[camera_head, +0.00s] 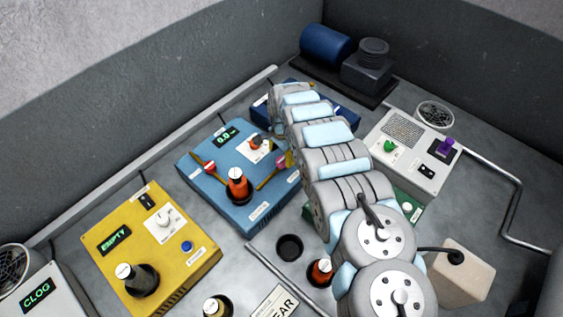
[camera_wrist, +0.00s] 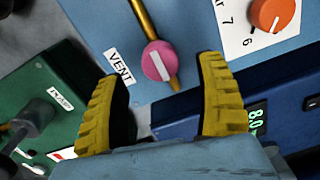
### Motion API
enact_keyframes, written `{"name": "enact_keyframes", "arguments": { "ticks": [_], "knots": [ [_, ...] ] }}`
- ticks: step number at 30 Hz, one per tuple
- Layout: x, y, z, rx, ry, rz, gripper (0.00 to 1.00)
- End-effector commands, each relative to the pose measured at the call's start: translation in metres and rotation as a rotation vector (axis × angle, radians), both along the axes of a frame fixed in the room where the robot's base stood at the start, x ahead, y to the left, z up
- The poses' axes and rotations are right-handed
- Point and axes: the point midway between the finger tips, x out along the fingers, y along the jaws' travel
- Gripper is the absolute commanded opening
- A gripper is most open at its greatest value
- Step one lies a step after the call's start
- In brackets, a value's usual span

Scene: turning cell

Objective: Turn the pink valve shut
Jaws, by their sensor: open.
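The pink valve (camera_wrist: 160,61) is a round knob with a white line across its face. It sits on a brass pipe beside a "VENT" label on the blue box. The white line runs roughly along the pipe. My gripper (camera_wrist: 162,78) has yellow ridged fingers, open, one on each side of the knob in the wrist view and apart from it. In the head view the pink valve (camera_head: 281,164) shows small at the right edge of the blue box, next to my gripper (camera_head: 289,158), which is mostly hidden by my arm.
An orange dial (camera_wrist: 272,14) is near the pink valve. A dark blue box (camera_wrist: 205,118) and a green box (camera_wrist: 45,100) stand close by. A yellow box (camera_head: 190,262) is at left.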

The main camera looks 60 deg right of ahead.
Motion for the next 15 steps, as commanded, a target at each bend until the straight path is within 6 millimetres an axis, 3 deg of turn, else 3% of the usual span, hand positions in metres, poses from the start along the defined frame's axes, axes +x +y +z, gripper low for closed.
{"name": "enact_keyframes", "arguments": {
  "ticks": [15],
  "knots": [
    [0.002, -0.001, -0.04, -0.002, -0.001, -0.002, 0.71]
  ]
}}
